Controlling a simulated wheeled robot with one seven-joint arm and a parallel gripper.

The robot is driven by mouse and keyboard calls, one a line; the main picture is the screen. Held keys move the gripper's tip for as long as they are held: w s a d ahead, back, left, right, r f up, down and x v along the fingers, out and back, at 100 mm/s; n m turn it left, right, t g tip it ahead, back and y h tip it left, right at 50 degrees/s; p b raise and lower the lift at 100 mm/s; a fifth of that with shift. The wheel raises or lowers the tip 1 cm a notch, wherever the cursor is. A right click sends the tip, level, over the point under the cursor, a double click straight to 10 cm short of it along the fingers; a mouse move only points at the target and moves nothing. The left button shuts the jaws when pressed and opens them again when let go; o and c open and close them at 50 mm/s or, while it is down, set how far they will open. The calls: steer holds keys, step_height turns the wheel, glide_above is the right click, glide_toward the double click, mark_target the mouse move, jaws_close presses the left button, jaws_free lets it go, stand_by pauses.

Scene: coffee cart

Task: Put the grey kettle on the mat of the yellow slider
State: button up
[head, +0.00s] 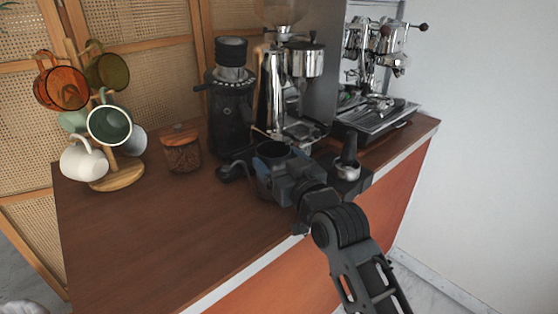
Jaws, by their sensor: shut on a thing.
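My gripper (285,180) is near the front right of the wooden cart top, shut on a dark grey vessel that appears to be the grey kettle (264,176). The open round top of this vessel faces up, and it looks upright. My gripper and wrist cover its right side. I cannot tell whether its base touches the wood. No yellow slider and no mat can be made out in this view.
A black grinder (229,110) and a chrome grinder (297,95) stand behind. An espresso machine (375,110) is at the back right. A tamper (349,155) is right of my gripper. A mug tree (117,178) and a lidded jar (182,153) stand left. The front left wood is clear.

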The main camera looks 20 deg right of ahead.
steer(key=shift+f, duration=0.1)
steer(key=o, duration=1.3)
steer(key=shift+f, duration=0.1)
steer(key=s+b, duration=0.1)
steer(key=s, duration=0.7)
steer(key=shift+d+f+b, duration=0.1)
steer(key=shift+d+b, duration=0.1)
steer(key=shift+b, duration=0.2)
